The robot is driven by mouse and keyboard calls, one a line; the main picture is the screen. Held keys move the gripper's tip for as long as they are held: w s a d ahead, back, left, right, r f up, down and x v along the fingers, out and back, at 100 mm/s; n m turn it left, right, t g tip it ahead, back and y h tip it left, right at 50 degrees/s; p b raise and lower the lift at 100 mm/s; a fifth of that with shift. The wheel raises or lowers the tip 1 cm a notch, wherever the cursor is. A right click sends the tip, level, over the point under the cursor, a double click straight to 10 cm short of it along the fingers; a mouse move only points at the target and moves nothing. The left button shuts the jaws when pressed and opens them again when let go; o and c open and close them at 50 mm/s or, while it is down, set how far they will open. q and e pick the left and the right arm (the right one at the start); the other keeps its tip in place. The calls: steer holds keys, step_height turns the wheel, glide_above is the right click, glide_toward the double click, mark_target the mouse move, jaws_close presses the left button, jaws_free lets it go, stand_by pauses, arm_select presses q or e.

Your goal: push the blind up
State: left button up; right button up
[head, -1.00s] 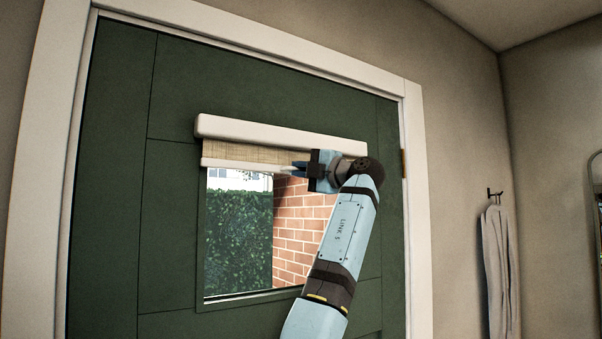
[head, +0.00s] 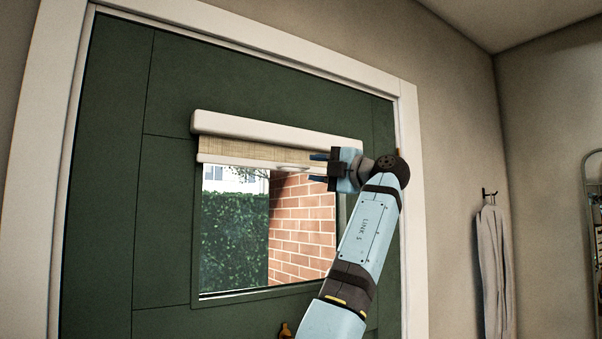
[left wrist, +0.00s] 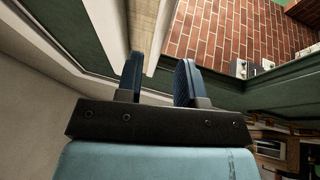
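The blind is rolled most of the way up, under a white top casing (head: 270,128) on the green door. A short strip of beige woven fabric (head: 240,149) shows above its pale bottom rail (head: 225,161). A light oval grip (head: 294,168) shows on the rail near its right part. My left gripper (head: 318,167) is just right of the oval grip, fingers pointing left, spread and empty. In the left wrist view its fingers (left wrist: 160,80) stand apart, with the blind's fabric (left wrist: 144,25) beyond them. My right gripper is not in view.
The window pane (head: 235,235) below the blind is uncovered, showing a hedge and brick wall outside. A white door frame (head: 412,210) surrounds the green door (head: 165,220). A grey garment (head: 493,265) hangs from a hook at the right.

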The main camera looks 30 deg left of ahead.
arm_select(q)
steer(key=d+f+b, duration=0.1)
steer(key=d, duration=0.6)
steer(key=shift+d, duration=0.4)
steer(key=shift+f, duration=0.1)
